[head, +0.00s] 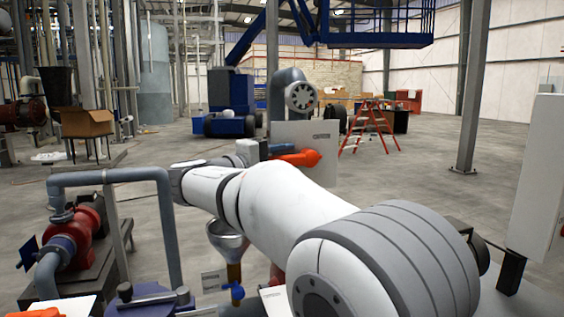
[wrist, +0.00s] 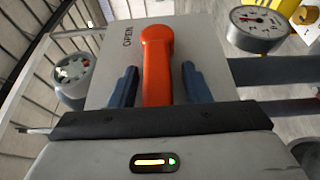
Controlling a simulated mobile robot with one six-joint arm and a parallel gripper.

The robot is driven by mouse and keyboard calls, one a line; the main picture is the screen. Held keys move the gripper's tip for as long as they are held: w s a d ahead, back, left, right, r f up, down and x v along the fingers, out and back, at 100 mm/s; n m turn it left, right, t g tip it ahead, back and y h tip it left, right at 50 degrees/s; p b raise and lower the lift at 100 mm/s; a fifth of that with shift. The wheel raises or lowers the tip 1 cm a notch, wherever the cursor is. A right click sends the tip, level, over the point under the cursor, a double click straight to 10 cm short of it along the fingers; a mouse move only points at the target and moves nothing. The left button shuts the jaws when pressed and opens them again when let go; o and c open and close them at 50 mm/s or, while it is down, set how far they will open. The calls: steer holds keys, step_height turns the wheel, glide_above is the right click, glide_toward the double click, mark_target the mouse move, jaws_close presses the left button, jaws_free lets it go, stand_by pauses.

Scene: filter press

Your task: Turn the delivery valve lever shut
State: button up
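The orange delivery valve lever (wrist: 157,68) stands between the two blue fingers of my gripper (wrist: 158,88) in the wrist view. Gaps show on both sides of the lever, so the fingers are apart from it. Behind it is a pale plate (wrist: 110,65) marked OPEN. In the head view the lever (head: 305,158) points to the right in front of the plate (head: 318,135). My white arm reaches toward it, and the fingers are hard to make out there.
In the head view a red pump (head: 85,225) with grey pipework stands at left, a funnel (head: 228,240) sits below my arm, and a red stepladder (head: 370,125) stands behind.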

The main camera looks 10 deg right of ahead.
steer(key=v, duration=0.7)
steer(key=shift+s+a, duration=0.15)
steer(key=shift+a, duration=0.2)
